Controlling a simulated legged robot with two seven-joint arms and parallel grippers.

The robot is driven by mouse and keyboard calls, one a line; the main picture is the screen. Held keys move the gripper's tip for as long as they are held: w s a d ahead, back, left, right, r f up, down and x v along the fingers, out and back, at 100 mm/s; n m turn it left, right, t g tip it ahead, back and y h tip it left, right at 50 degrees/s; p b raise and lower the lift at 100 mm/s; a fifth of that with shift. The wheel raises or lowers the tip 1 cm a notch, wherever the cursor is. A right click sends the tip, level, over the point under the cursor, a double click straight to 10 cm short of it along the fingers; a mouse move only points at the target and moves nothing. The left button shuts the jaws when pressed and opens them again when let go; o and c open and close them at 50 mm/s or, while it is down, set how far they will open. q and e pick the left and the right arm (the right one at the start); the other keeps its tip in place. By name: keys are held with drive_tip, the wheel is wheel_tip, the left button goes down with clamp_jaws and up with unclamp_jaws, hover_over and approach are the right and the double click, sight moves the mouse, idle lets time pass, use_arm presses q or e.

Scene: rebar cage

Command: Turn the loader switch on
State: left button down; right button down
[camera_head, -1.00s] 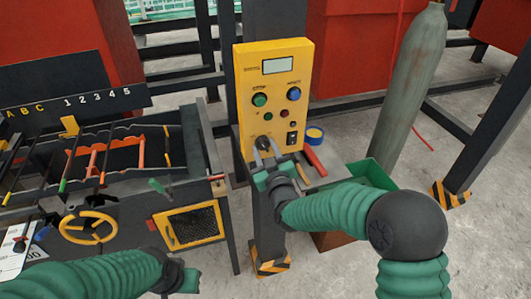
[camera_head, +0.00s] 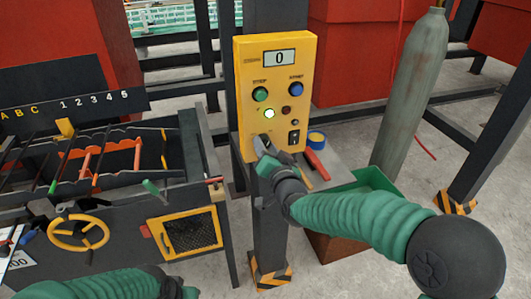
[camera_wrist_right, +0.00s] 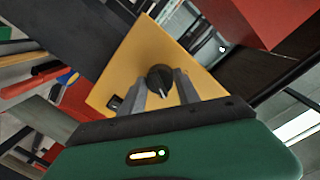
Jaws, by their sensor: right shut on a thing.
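The yellow control box (camera_head: 243,75) stands upright on a dark post, with a lit display reading 0 and a bright lamp (camera_head: 269,114) below the green button. The black rotary switch (camera_wrist_right: 159,77) is low on its face; in the head view my right gripper mostly hides it. My right gripper (camera_head: 264,147) is shut on the switch and tilted; in the right wrist view its two fingers (camera_wrist_right: 161,90) lie on either side of the knob. My left gripper (camera_head: 188,292) is only partly in view at the bottom edge, away from the box; its fingers cannot be made out.
A grey gas cylinder (camera_head: 408,100) stands to the right. The rebar machine with a yellow handwheel (camera_head: 78,232) is at left.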

drive_tip(key=shift+d+r+m+b, duration=0.15)
drive_tip(key=shift+m+b, duration=0.65)
drive_tip(key=shift+m, duration=1)
drive_tip(key=shift+w, duration=0.1)
drive_tip(key=c, duration=1.3)
unclamp_jaws()
drive_tip(key=o, duration=0.4)
drive_tip(key=v, duration=1.6)
drive_tip(key=shift+s+d, duration=0.3)
